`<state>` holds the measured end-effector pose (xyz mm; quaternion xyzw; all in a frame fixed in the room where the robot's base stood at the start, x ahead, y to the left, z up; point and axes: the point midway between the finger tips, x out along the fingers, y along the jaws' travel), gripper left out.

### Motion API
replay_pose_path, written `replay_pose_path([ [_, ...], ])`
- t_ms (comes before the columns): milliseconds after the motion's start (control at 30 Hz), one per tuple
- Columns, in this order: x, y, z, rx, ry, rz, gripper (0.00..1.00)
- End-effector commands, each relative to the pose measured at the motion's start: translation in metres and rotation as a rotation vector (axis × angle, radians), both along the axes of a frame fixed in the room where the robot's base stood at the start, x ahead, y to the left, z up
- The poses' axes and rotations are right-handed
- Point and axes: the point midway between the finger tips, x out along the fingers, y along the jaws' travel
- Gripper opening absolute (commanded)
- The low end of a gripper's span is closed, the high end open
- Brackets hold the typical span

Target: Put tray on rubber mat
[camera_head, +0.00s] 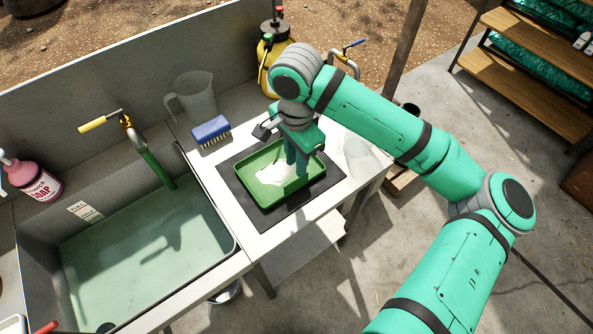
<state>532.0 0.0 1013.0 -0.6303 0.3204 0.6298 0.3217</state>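A green tray (269,200) with a pale patch inside lies over the dark rubber mat (248,217) on the counter beside the sink. The mat's edges show around the tray. Whether the tray touches the mat or is a little above it, I cannot tell. My gripper (296,172) points down at the tray's right part. Its fingers are small and partly hidden, so I cannot tell whether they are open or shut on the tray's rim.
A blue brush (211,131) and a clear jug (194,97) stand behind the mat. A yellow sprayer (272,50) is at the back. The sink (110,275) with water is at the left, with a pink soap bottle (35,182) on its edge. A wooden shelf (530,75) stands at the far right.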

Motion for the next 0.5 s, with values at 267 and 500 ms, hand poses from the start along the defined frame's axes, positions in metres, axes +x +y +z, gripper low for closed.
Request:
replay_pose_path([
  [267, 0.000, 0.000, 0.032, -0.001, -0.001, -0.001, 0.23],
  [500, 0.000, 0.000, 0.036, -0.001, 0.001, -0.001, 0.23],
])
